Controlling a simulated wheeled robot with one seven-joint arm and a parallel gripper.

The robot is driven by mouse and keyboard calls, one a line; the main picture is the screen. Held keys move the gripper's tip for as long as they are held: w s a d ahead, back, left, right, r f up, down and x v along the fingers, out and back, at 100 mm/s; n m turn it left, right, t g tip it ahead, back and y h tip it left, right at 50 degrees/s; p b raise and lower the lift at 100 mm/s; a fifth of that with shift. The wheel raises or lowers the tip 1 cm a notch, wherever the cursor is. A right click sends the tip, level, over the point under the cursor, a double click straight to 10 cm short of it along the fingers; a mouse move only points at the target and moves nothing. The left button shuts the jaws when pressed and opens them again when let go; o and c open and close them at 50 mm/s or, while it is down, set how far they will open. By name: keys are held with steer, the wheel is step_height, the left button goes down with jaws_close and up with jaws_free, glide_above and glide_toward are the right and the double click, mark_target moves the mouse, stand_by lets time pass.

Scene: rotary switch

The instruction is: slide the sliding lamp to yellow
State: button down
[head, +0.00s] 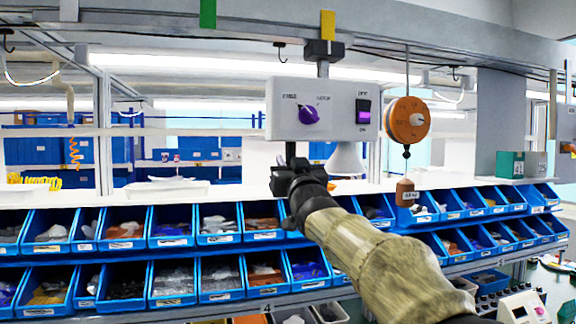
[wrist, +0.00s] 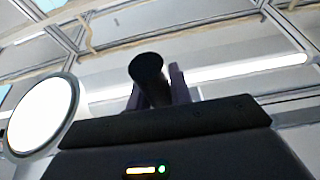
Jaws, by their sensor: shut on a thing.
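The sliding lamp (head: 322,108) is a grey box with a purple knob, a purple rocker switch and a white cone shade (head: 346,158) below. It hangs by a bracket from the overhead rail (head: 150,22). My gripper (head: 292,172) is below the box's left part, shut on the lamp's dark handle (head: 291,150). In the wrist view the round black handle (wrist: 149,72) stands between the fingers, and the bright lamp face (wrist: 43,115) is at left.
A green marker (head: 208,13) is further left on the rail. An orange hoist wheel (head: 407,120) with a hanging weight (head: 405,192) is close to the right of the lamp. Rows of blue bins (head: 124,228) lie below. The space left of the lamp is clear.

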steer(key=c, duration=1.6)
jaws_free()
steer(key=shift+d, duration=0.15)
steer(key=o, duration=0.3)
steer(key=shift+w+d, duration=0.1)
steer(key=shift+d, duration=0.1)
steer(key=shift+o, duration=0.2)
steer(key=shift+a, duration=0.1)
steer(key=shift+a, duration=0.1)
steer(key=b+v, duration=0.8)
steer(key=v, duration=0.9)
steer(key=shift+s+f, duration=0.15)
steer(key=shift+s, duration=0.1)
steer(key=shift+w, duration=0.15)
